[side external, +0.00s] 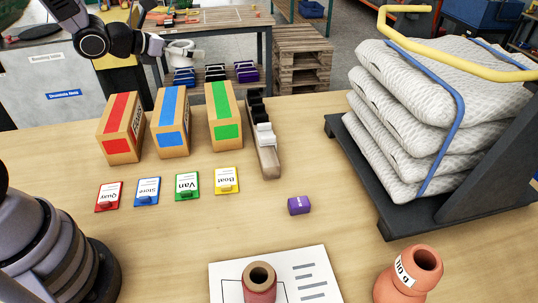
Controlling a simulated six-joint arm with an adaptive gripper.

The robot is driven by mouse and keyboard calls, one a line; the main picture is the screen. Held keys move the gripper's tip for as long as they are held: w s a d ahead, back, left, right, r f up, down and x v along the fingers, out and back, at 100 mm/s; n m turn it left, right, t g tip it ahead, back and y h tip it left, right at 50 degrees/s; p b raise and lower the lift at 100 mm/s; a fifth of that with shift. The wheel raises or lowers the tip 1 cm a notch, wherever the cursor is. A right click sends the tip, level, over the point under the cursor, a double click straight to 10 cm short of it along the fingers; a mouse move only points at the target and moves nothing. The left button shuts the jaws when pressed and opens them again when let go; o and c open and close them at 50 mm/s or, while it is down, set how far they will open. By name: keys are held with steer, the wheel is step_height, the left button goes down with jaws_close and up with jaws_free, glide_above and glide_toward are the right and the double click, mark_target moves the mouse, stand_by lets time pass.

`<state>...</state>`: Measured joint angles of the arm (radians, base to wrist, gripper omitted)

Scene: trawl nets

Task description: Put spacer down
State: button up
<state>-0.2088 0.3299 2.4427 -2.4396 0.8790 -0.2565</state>
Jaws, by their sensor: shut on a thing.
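My gripper (186,50) is at the upper left, raised and pointing to the right, beyond the red- and blue-striped boxes in the picture. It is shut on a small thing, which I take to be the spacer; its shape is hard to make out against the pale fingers. A narrow wooden rack (269,162) stands right of the green-striped box and holds black pieces and a white piece (265,136). A small purple block (299,205) with a label lies alone on the table, well apart from my gripper.
Red-striped (119,130), blue-striped (170,122) and green-striped (223,116) boxes stand in a row. Several coloured label cards lie before them. A stack of netting (430,120) on a dark stand fills the right. A sheet (305,265), reddish roll (260,283) and orange jar (408,277) are in front.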

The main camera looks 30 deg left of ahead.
steer(key=s+d+f+m+g+h, duration=0.2)
steer(key=s+f+m+g+h, duration=0.2)
steer(key=s+f+m+g, duration=0.25)
steer(key=s+d+f+m+g+h, duration=0.2)
steer(key=s+f+m+g+h, duration=0.3)
steer(key=s+m, duration=0.4)
steer(key=s+a+f+m+g+y, duration=0.2)
steer(key=s+a+m+g+y, duration=0.7)
steer(key=s+a+m+g, duration=0.7)
steer(key=s+a+m+t+y, duration=0.2)
steer(key=s+a+m+y, duration=0.2)
steer(key=a+y, duration=0.55)
steer(key=m+t+y, duration=0.9)
steer(key=m+t, duration=0.4)
steer(key=m, duration=0.1)
glide_above(77, 161)
step_height(77, 161, down, 9)
steer(key=shift+m, duration=0.25)
step_height(77, 161, down, 8)
steer(key=shift+w+f, duration=0.1)
steer(key=shift+f, duration=0.15)
